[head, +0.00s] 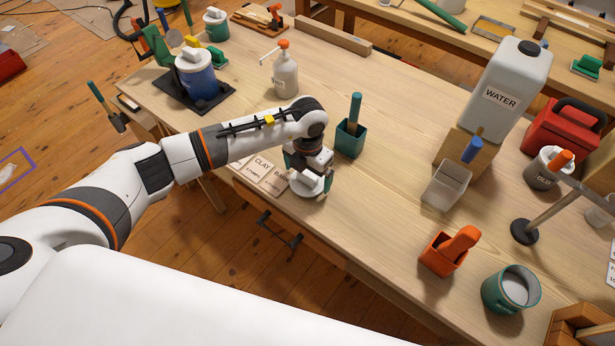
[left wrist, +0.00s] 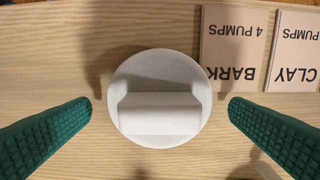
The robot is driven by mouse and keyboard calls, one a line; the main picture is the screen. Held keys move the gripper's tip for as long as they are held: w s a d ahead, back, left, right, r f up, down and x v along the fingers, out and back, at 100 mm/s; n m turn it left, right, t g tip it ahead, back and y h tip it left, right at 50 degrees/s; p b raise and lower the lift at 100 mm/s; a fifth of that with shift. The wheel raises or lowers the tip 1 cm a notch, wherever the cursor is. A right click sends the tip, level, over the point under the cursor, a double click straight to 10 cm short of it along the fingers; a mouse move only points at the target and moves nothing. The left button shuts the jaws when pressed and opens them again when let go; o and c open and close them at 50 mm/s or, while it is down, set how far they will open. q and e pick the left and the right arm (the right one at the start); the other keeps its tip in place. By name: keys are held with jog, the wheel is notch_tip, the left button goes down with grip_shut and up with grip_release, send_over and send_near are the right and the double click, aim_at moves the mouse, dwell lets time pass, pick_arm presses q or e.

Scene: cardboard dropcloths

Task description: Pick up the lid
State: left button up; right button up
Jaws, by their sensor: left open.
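The lid (left wrist: 160,80) is a round white disc with a raised bar handle. In the left wrist view it lies on the wooden table between the two green fingers, apart from both. In the head view the lid (head: 307,187) shows partly under my left gripper (head: 312,180), near the table's front edge. My left gripper (left wrist: 160,108) is open and empty, pointing down above the lid. My right gripper is not in view.
Sample cards (head: 262,172) marked CLAY and BARK lie beside the lid. A green holder (head: 350,139) stands just right of the gripper. A blue pot (head: 196,75), pump bottle (head: 285,75) and water container (head: 511,90) stand farther off. The table's middle is clear.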

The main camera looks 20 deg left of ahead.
pick_arm(q)
jog(key=shift+f, duration=0.55)
jog(key=c, duration=0.9)
jog(key=shift+o, duration=0.2)
jog(key=shift+r, duration=0.1)
